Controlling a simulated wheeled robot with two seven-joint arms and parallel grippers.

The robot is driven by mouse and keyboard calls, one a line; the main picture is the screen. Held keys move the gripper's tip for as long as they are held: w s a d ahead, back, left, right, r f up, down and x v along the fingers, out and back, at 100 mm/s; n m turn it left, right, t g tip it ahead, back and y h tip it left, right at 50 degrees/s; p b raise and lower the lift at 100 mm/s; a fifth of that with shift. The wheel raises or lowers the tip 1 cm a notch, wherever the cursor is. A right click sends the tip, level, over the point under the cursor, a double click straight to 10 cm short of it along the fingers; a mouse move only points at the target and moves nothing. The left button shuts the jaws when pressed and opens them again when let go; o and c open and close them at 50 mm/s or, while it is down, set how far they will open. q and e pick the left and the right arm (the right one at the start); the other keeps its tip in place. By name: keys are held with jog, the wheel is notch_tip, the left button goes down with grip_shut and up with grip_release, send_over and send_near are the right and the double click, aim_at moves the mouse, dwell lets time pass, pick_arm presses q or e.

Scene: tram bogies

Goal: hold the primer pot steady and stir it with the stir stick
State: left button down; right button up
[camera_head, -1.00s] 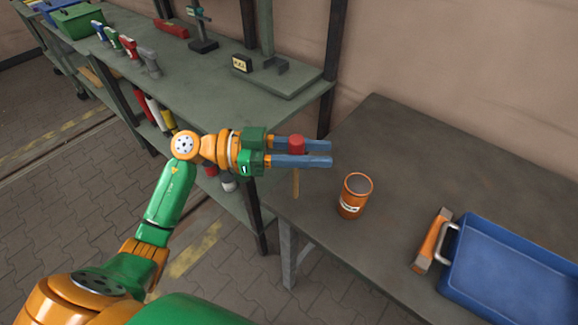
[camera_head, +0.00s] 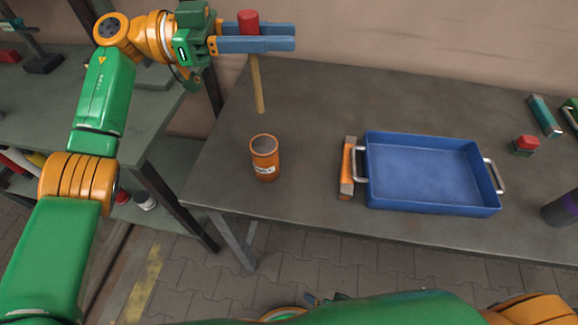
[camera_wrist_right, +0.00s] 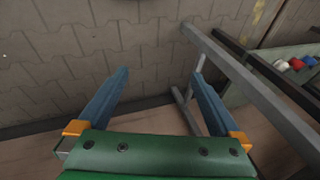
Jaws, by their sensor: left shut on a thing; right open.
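The primer pot (camera_head: 265,160) is an orange can with a white label and a dark open top. It stands upright near the left end of the grey table. My left gripper (camera_head: 270,37) is shut on the stir stick (camera_head: 257,85), a pale wooden rod with a red grip. The stick hangs nearly upright, its lower end above and behind the pot, outside it. My right gripper (camera_wrist_right: 163,85) is open and empty in the right wrist view, over paved floor beside a table leg. The head view does not show its fingers.
A blue tray (camera_head: 430,205) with metal handles sits mid-table, with an orange-and-grey block (camera_head: 347,168) at its left. A red-topped item (camera_head: 525,145) and a dark cylinder (camera_head: 562,209) are at the right. A shelf unit (camera_head: 160,170) stands at the left.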

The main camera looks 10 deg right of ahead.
jog(key=w+a+r+m+t+y, duration=0.3)
jog(key=w+a+r+m+y, duration=0.2)
jog(key=a+r+m, duration=0.7)
jog(key=w+a+r+m+t+y, duration=0.4)
jog(key=a+r, duration=0.3)
jog(key=r, duration=0.8)
jog(key=m+t+h, duration=0.3)
jog(key=m+t, duration=0.2)
jog(key=m, duration=0.4)
send_near(259, 150)
jog(key=shift+s+d+f, duration=0.15)
jog(key=shift+s+d, duration=0.5)
jog(key=shift+w, duration=0.35)
jog(key=x, duration=1)
jog(key=shift+a, duration=0.45)
jog(key=shift+w+a, duration=0.15)
jog(key=shift+w, duration=0.15)
